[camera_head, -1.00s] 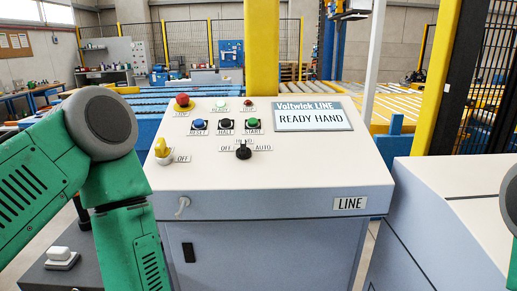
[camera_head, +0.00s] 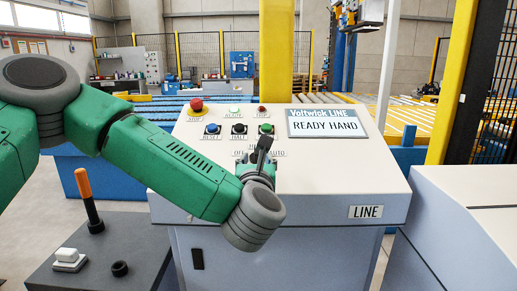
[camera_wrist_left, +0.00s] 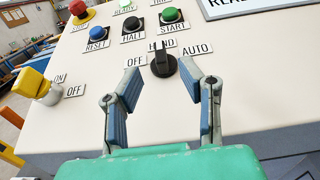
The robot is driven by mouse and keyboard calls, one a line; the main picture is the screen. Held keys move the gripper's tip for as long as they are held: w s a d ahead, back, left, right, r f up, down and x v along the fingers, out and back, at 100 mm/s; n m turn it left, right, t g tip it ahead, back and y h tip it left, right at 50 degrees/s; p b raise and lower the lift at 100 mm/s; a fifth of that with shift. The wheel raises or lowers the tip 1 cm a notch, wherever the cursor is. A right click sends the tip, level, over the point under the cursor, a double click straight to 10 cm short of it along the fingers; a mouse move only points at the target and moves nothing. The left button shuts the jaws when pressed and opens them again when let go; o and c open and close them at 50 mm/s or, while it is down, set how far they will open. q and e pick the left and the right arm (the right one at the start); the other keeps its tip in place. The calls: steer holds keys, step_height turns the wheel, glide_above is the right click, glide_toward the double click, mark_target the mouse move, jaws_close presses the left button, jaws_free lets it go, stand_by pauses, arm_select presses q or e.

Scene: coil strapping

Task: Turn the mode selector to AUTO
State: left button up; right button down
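The mode selector (camera_wrist_left: 163,64) is a black knob on the sloping panel, with OFF, HAND and AUTO labels around it. In the left wrist view its pointer stands up toward HAND; AUTO is to its right. My left gripper (camera_wrist_left: 168,84) is open. Its two fingers are on either side just below the knob, with a gap to it and nothing between the pads. In the head view my left gripper (camera_head: 260,158) is over the lower part of the panel and mostly hides the selector. The display (camera_head: 328,123) reads READY HAND. My right gripper is not in view.
Above the selector are blue RESET (camera_wrist_left: 97,33), black HALT (camera_wrist_left: 132,24) and green START (camera_wrist_left: 171,15) buttons. A red STOP button (camera_wrist_left: 79,10) and a yellow ON/OFF switch (camera_wrist_left: 36,87) are at left. An orange-handled lever (camera_head: 84,186) stands on a dark box.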

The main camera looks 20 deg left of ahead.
mark_target(256, 151)
arm_select(q)
steer(key=x, duration=0.6)
steer(key=shift+w+a+f, duration=0.1)
steer(key=shift+w+a, duration=0.05)
steer(key=shift+a, duration=0.1)
steer(key=shift+w+d, duration=0.15)
steer(key=shift+w, duration=0.55)
steer(key=shift+a, duration=0.25)
jaws_close()
